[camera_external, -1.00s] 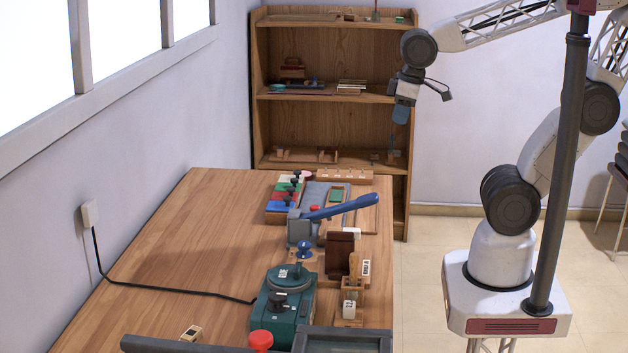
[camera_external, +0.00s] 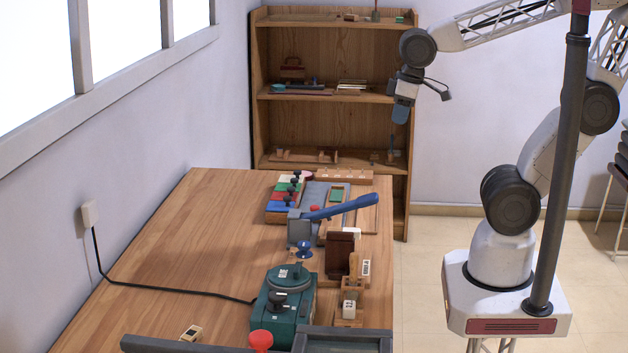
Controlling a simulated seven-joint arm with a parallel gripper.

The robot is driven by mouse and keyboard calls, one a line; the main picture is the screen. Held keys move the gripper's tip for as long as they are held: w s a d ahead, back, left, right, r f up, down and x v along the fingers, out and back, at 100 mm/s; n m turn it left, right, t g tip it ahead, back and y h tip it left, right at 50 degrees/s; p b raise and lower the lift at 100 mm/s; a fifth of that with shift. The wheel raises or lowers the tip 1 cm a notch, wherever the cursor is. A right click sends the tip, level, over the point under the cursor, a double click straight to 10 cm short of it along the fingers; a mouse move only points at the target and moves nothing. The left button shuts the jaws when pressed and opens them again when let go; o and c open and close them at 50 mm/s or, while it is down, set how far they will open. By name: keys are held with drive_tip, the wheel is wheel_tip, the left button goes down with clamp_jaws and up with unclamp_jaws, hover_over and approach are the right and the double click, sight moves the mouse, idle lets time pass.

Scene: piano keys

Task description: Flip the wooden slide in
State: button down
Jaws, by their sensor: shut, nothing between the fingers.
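My gripper (camera_external: 401,114) hangs pointing down in front of the wooden shelf, high above the far right of the table. It is shut and empty, and touches nothing. I cannot tell for sure which piece is the wooden slide. Wooden candidates on the table are a small block with a dark top (camera_external: 191,333) at the front left, a dark brown upright piece (camera_external: 338,254) at the right, and a pale strip with small pegs (camera_external: 344,175) at the far edge. My gripper is well apart from all of them.
A blue-handled lever press (camera_external: 340,208) and a green machine (camera_external: 284,312) stand along the table's right side. Coloured blocks with black knobs (camera_external: 286,199) sit farther back. A black cable (camera_external: 165,290) crosses the left. A wooden shelf (camera_external: 330,120) stands behind.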

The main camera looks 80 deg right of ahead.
drive_tip(key=w+d+f+m+g+y, duration=0.1)
drive_tip(key=w+d+f+m, duration=0.3)
drive_tip(key=w, duration=0.4)
drive_tip(key=w+d+f+m+g+y, duration=0.1)
drive_tip(key=w+d+f+m, duration=0.3)
drive_tip(key=w+f, duration=0.3)
drive_tip(key=w+d+f+m+g+y, duration=0.1)
drive_tip(key=w+d+f, duration=0.4)
drive_tip(key=w, duration=0.6)
drive_tip(key=d+m+g, duration=0.1)
drive_tip(key=m, duration=0.1)
drive_tip(key=shift+w+d+f+m, duration=0.15)
drive_tip(key=shift+w+f+m, duration=0.1)
drive_tip(key=shift+m, duration=0.15)
drive_tip(key=shift+f, duration=0.15)
drive_tip(key=x, duration=0.9)
drive_tip(key=shift+f, duration=0.1)
drive_tip(key=a, duration=0.1)
drive_tip(key=s+a, duration=0.1)
drive_tip(key=shift+s+a+f, duration=0.15)
drive_tip(key=shift+a+f, duration=0.15)
drive_tip(key=shift+f, duration=0.1)
drive_tip(key=shift+s+a+f, duration=0.15)
drive_tip(key=shift+s+a, duration=0.2)
drive_tip(key=shift+a, duration=0.3)
